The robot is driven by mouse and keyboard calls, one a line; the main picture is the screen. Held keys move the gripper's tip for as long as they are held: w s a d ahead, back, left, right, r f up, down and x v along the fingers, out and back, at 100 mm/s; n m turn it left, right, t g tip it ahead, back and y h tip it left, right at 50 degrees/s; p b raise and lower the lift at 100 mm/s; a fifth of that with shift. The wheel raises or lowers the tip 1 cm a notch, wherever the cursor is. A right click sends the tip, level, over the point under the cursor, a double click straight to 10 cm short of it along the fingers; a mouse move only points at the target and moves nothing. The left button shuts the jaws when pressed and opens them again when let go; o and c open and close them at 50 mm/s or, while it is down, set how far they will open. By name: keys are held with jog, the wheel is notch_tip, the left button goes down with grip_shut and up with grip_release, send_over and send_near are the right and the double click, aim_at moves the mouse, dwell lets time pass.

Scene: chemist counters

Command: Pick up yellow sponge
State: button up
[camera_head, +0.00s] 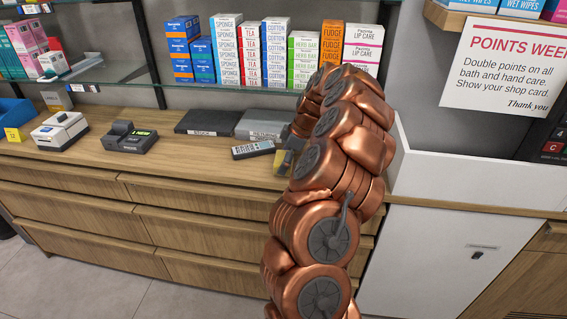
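A small yellow block, which looks like the yellow sponge (279,167), shows on the wooden counter (200,165) just left of my copper arm. Only part of it is visible. My gripper (288,155) is at the sponge, its dark grey parts partly hidden behind my arm. I cannot tell whether its fingers are apart or closed on the sponge, nor whether the sponge touches the counter.
A remote-like device (253,150) lies just left of the sponge. A glass shelf (230,93) with several boxes hangs above. A white raised unit (460,180) stands at right.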

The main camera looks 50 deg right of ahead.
aim_at(281, 157)
jog(key=c, duration=0.6)
jog(key=shift+o, duration=0.2)
jog(key=shift+d+r+b, duration=0.1)
jog(key=shift+r+b, duration=0.75)
jog(key=shift+r, duration=0.9)
jog(key=s+d+b, duration=0.1)
jog(key=s, duration=0.4)
jog(key=s+r+b, duration=0.1)
jog(key=s, duration=0.4)
jog(key=s+d+b, duration=0.1)
jog(key=s+b, duration=0.1)
jog(key=s, duration=0.3)
jog(key=shift+s+d+r, duration=0.25)
jog(key=shift+s+d, duration=0.05)
jog(key=shift+s, duration=0.1)
